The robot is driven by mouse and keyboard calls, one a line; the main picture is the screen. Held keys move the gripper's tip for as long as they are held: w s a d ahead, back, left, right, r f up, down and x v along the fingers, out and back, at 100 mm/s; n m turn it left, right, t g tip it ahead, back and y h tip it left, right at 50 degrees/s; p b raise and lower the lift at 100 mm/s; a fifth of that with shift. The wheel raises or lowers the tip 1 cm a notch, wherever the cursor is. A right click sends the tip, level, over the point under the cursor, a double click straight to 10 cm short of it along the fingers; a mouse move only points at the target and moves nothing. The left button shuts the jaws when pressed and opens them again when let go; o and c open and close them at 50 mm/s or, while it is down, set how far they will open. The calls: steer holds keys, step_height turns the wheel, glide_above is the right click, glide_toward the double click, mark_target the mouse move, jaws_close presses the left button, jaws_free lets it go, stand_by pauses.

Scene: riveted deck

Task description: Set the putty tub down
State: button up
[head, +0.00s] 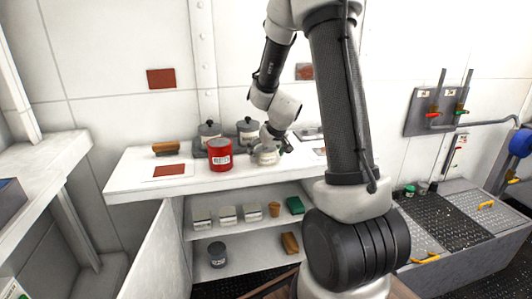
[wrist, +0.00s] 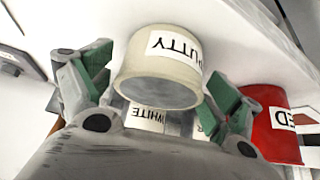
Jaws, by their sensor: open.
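The putty tub (wrist: 158,85) is a cream tub with a white PUTTY label. It shows upside down in the wrist view, between the two fingers of my gripper (wrist: 160,90). The green finger pads stand apart from it on both sides, so my gripper is open. In the head view the tub (head: 266,158) stands on the white counter (head: 240,180), right of the red tin (head: 220,155). My gripper (head: 268,150) is around it there and partly hides it. The tub looks upright, and its base seems to touch the counter.
Two grey lidded pots (head: 209,132) stand behind the red tin. A brush (head: 166,148) and a red-brown card (head: 169,170) lie at the counter's left. Shelves below hold several boxes, a green block (head: 295,205) and a grey tin (head: 217,254). The counter's front strip is clear.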

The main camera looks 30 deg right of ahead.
steer(key=d+v, duration=0.1)
steer(key=v, duration=1.1)
steer(key=s+a+r, duration=0.2)
steer(key=s, duration=0.6)
steer(key=s+a+r+g, duration=0.1)
steer(key=s+a+r, duration=0.2)
steer(key=s, duration=0.5)
steer(key=s+a+r+n+g, duration=0.1)
steer(key=s+a+r, duration=0.1)
steer(key=s, duration=0.6)
steer(key=shift+s+a+r+y, duration=0.25)
steer(key=shift+a+r+y, duration=0.05)
steer(key=shift+r, duration=0.3)
